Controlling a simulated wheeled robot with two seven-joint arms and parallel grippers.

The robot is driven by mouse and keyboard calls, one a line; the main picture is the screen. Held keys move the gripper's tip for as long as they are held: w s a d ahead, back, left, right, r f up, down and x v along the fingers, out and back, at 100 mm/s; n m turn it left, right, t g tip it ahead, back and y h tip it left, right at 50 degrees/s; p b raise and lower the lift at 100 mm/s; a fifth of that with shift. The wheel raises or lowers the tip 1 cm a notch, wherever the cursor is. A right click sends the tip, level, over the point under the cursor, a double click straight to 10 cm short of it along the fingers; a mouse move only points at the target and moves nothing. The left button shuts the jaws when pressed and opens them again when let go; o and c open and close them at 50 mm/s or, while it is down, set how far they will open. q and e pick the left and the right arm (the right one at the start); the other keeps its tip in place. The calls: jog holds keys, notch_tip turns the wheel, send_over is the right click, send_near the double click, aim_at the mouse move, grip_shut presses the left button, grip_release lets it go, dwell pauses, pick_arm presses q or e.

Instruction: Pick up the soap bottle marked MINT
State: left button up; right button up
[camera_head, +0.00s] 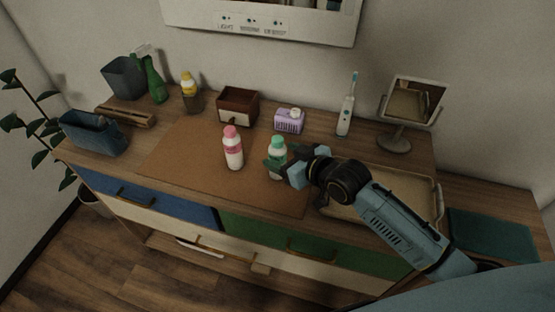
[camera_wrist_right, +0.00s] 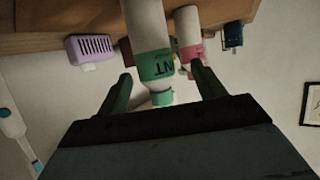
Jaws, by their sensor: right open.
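The MINT soap bottle (camera_head: 277,150) is white with a green cap and stands upright on the brown mat (camera_head: 190,165) in the head view. In the right wrist view its green label (camera_wrist_right: 156,64) shows the letters "NT", upside down. My right gripper (camera_head: 274,166) is open, with its fingers around or just in front of the bottle. In the wrist view the bottle lies between the two fingers (camera_wrist_right: 163,88); contact cannot be told. A white bottle with a pink cap (camera_head: 233,149) stands to its left. My left gripper is not in view.
A purple soap holder (camera_head: 289,121) and a brown box (camera_head: 237,105) stand behind the bottles. An electric toothbrush (camera_head: 345,115) and a mirror (camera_head: 413,103) stand at the back right. A beige tray (camera_head: 437,200) lies under my right arm. The mat's left part is clear.

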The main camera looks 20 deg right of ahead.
aim_at(273, 150)
jog(key=shift+x, duration=2.6)
jog(key=shift+w+d, duration=0.1)
jog(key=shift+d, duration=0.05)
jog(key=shift+c, duration=0.5)
jog(key=c, duration=1.1)
